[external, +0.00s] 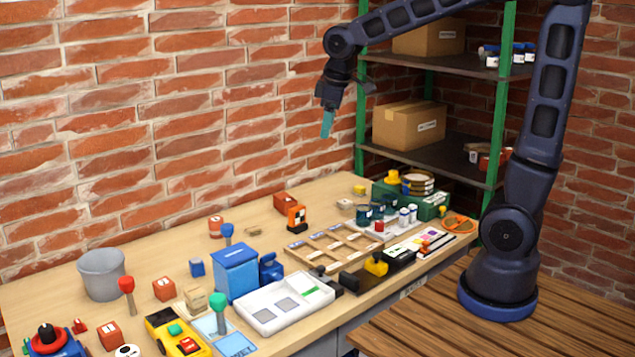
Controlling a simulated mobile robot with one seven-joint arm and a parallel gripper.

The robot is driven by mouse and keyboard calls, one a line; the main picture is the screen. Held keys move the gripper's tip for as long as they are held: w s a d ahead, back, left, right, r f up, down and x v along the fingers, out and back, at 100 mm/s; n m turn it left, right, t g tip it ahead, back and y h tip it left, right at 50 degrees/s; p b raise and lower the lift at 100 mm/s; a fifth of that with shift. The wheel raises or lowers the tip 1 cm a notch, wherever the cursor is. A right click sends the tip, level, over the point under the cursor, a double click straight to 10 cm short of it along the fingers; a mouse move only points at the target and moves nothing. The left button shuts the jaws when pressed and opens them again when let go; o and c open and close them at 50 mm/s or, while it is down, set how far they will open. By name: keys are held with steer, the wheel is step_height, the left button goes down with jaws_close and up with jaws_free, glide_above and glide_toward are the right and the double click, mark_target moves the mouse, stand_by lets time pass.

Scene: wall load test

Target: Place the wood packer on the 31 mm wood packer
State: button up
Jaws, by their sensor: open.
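My gripper (327,123), with teal fingertips, hangs high above the workbench (160,235), in front of the brick wall. It points down, is open and holds nothing that I can see. Small pale wood-coloured pieces lie on the bench. One blocky piece (195,299) with a dark mark sits at the front left, a thin flat piece (253,231) lies near the middle, and another small piece (345,204) lies towards the back right. Their markings are too small to read, so I cannot tell which is the wood packer or the 31 mm wood packer. My gripper is well apart from them all.
A grey bucket (103,273), blue box (236,270), white tray (285,302) and wooden divided tray (333,246) crowd the bench. Jars and a green crate (432,206) stand at the right. Green-posted shelves (462,165) with cardboard boxes rise behind. Air around my gripper looks clear.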

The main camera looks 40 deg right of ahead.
steer(key=s+d+m+t, duration=0.2)
steer(key=s+d+m, duration=0.5)
steer(key=s+d, duration=0.9)
steer(key=s, duration=0.4)
steer(key=shift+d+m, duration=0.2)
steer(key=shift+m, duration=0.2)
